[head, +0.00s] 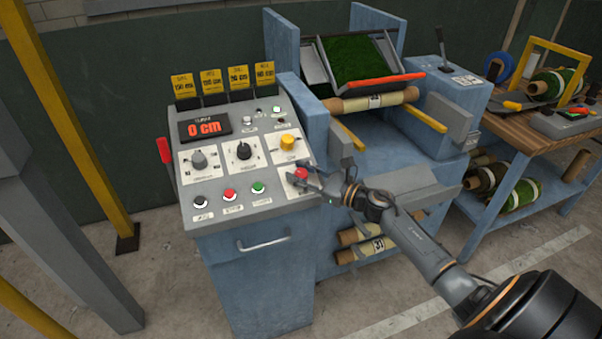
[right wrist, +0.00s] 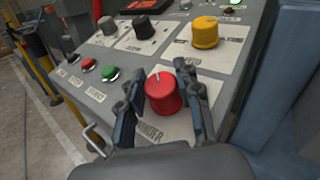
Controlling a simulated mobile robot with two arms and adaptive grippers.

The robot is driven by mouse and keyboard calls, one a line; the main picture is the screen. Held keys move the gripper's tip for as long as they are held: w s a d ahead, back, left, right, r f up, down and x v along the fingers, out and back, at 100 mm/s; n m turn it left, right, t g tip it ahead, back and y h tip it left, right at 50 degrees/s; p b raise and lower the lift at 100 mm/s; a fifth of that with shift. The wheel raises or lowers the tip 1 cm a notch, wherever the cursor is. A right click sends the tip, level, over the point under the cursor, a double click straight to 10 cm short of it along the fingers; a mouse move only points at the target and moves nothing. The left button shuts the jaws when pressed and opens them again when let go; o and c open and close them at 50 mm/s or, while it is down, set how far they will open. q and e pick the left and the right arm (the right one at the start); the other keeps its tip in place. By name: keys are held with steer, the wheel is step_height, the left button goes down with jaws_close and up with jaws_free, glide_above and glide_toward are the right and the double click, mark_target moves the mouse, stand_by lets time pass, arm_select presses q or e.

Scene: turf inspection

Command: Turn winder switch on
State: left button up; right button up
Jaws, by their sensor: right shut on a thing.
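The winder switch (right wrist: 163,93) is a red knob on the sloped control panel, with a label reading WINDER below it in the right wrist view. In the head view the red knob (head: 301,174) sits at the panel's lower right corner. My right gripper (head: 308,178) reaches it from the right. In the right wrist view my right gripper (right wrist: 162,110) has one finger on each side of the knob, shut on it. My left gripper is not in view.
The control panel (head: 222,112) also carries a yellow knob (head: 287,142), a black knob (head: 243,150), a grey knob (head: 199,159) and several push buttons. A display reads 0 cm (head: 205,127). A red lever (head: 164,150) stands at the panel's left side. The turf machine (head: 375,150) is close on the right.

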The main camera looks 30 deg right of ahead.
steer(key=shift+m+t+h, duration=0.3)
steer(key=shift+m+h, duration=0.1)
steer(key=m+h, duration=0.3)
steer(key=m+t+h, duration=0.1)
steer(key=m+h, duration=0.1)
steer(key=h, duration=0.1)
steer(key=shift+a+m+t+h, duration=0.15)
steer(key=shift+m+t+h, duration=0.15)
steer(key=shift+m, duration=0.1)
steer(key=m+g+h, duration=0.1)
steer(key=m+h, duration=0.3)
steer(key=h, duration=0.1)
steer(key=shift+m+h, duration=0.4)
steer(key=m+g+h, duration=0.2)
steer(key=m, duration=0.1)
steer(key=m+g+h, duration=0.1)
steer(key=m+h, duration=0.1)
steer(key=h, duration=0.1)
steer(key=shift+f+m+g+h+b, duration=0.1)
steer(key=shift+m+g+h+b, duration=0.2)
steer(key=shift+m+g, duration=0.1)
steer(key=shift+m+g+h+b, duration=0.7)
steer(key=shift+m+g+h, duration=1.1)
steer(key=shift+m+g, duration=1)
steer(key=shift+g, duration=0.3)
steer(key=o, duration=1.2)
steer(key=shift+d, duration=0.2)
